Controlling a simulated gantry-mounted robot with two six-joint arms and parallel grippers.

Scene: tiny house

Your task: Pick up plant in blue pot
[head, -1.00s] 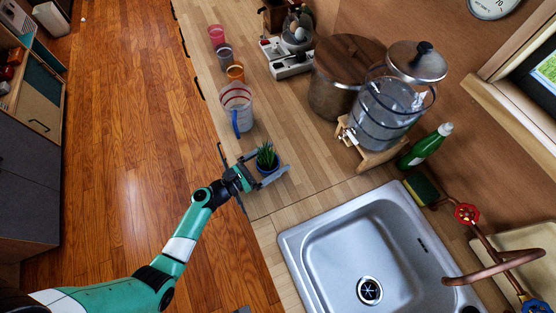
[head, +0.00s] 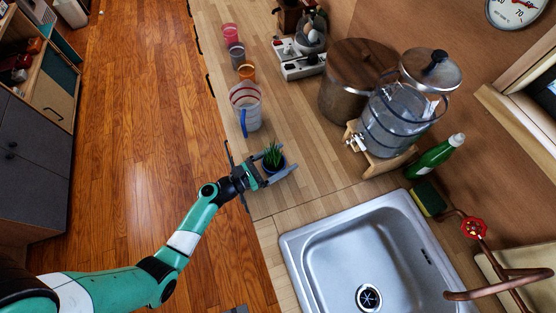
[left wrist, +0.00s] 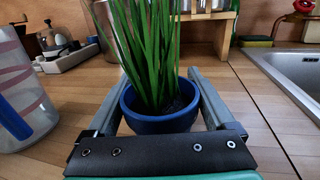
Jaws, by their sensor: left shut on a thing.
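The plant in the blue pot (head: 273,158) stands upright at the counter's front edge, left of the sink. It has long green leaves. In the left wrist view the blue pot (left wrist: 160,118) sits between the two grey fingers, which lie along its sides. My left gripper (head: 276,172) is shut on the pot, reaching in from the floor side of the counter. I cannot tell whether the pot is clear of the wood. My right gripper is not in view.
A measuring jug (head: 246,107) stands close behind the plant, with several cups beyond it. A metal sink (head: 370,255) lies to the right. A glass dispenser (head: 395,125) and green bottle (head: 436,156) stand at the back. Bare counter (head: 310,150) lies between.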

